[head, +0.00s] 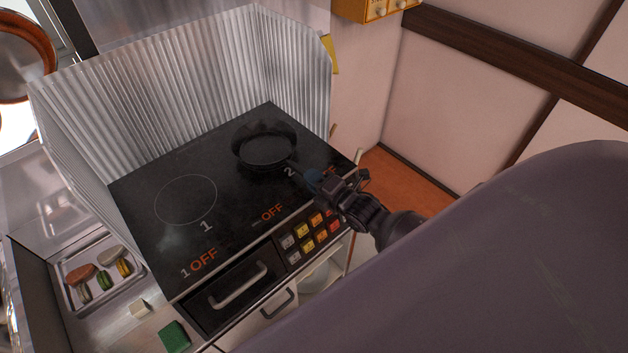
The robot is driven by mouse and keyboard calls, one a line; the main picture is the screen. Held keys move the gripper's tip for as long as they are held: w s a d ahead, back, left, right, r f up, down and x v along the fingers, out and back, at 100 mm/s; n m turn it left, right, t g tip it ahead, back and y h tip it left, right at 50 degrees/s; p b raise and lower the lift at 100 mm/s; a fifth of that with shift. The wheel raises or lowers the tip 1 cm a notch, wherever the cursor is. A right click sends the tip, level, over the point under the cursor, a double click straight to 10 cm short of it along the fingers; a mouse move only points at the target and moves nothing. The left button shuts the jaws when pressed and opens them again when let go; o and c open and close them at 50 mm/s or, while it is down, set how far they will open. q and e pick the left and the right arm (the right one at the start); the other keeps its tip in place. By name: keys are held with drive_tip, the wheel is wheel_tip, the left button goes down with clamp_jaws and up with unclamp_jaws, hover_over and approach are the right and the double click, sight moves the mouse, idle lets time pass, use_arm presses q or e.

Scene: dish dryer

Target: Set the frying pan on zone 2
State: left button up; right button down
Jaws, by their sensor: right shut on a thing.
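The black frying pan (265,151) is at the right rear of the black cooktop (150,240), over the spot beside the printed 2. It looks level and hides the ring of zone 2. I cannot tell whether its base touches the glass. My right gripper (318,184) is at the pan's handle side, near the cooktop's right front edge, and is shut on the frying pan by its handle. The handle is mostly hidden by the gripper. My left gripper is not in view.
Zone 1's ring (186,200) is bare. A corrugated metal splash guard (180,85) stands around the back and left. Coloured buttons (310,232) and a drawer handle (238,286) are in front.

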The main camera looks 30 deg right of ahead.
idle(0.3)
drive_tip(key=c, duration=0.9)
unclamp_jaws()
drive_tip(key=shift+f, duration=0.1)
drive_tip(key=shift+c, duration=0.2)
drive_tip(key=shift+s, duration=0.15)
drive_tip(key=v, duration=1.2)
drive_tip(key=s+a+f+m+g+h, duration=0.1)
drive_tip(key=s+a+f+m+g, duration=0.1)
drive_tip(key=m, duration=0.8)
drive_tip(key=s+a+f+m+g+h, duration=0.2)
drive_tip(key=s+m, duration=0.3)
drive_tip(key=m, duration=0.6)
drive_tip(key=shift+s+a+f+g, duration=0.35)
drive_tip(key=shift+a+f, duration=0.15)
drive_tip(key=shift+a, duration=0.4)
